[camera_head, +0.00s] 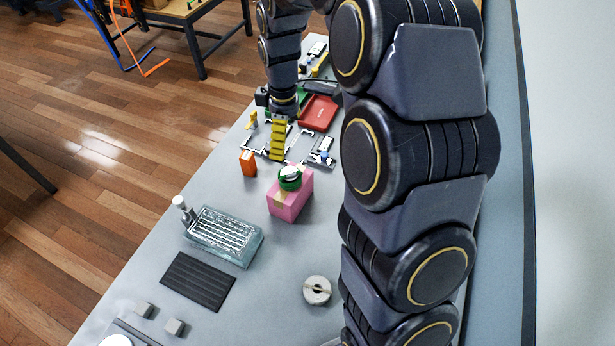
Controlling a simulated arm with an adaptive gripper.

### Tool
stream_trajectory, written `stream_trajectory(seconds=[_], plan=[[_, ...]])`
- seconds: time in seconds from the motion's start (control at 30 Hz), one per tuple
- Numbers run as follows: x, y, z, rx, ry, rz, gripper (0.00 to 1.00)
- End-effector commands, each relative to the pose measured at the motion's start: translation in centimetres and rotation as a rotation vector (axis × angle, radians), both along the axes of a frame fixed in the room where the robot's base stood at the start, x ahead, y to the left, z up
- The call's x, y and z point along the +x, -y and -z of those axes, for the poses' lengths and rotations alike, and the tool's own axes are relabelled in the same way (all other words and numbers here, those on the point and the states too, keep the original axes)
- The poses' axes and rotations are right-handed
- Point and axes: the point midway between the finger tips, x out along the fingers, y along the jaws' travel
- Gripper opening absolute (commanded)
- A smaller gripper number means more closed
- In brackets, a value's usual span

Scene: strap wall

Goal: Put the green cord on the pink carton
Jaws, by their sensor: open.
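The pink carton (290,201) stands on the grey table near the middle of the view, with a tan strip on its front. The green cord (290,184) is a coiled loop on top of the carton, with a white and dark round piece showing in its middle. My gripper (278,156) is above and behind the carton in the view, pointing down, with a yellow ribbed finger showing. It is open and apart from the cord. Its other finger is not clear, and I see nothing held in it.
An orange box (248,163) stands left of the carton. A red tray (318,112) and white brackets lie behind. In front are a grey ribbed box (224,237), a black mat (197,282) and a pale ring (317,290). My arm hides the table's right side.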

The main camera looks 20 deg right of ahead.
Motion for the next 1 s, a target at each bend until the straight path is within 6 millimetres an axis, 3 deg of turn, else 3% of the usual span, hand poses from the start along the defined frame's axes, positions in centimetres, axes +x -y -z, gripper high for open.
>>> stream_trajectory(seconds=[0.17,0.3,0.5,0.6,0.8,1.0], plan=[[-5.5,-1.6,-3.7,0.001,-0.026,0.166,0.84],[-12.0,-2.7,-6.4,-0.010,-0.058,0.373,0.84],[-21.2,-3.3,-8.0,-0.044,-0.100,0.679,0.84],[-24.7,-3.4,-8.1,-0.063,-0.119,0.804,0.84],[-28.0,-3.6,-7.8,-0.078,-0.139,0.938,0.84],[-28.3,-3.6,-7.7,-0.080,-0.142,0.953,0.84]])
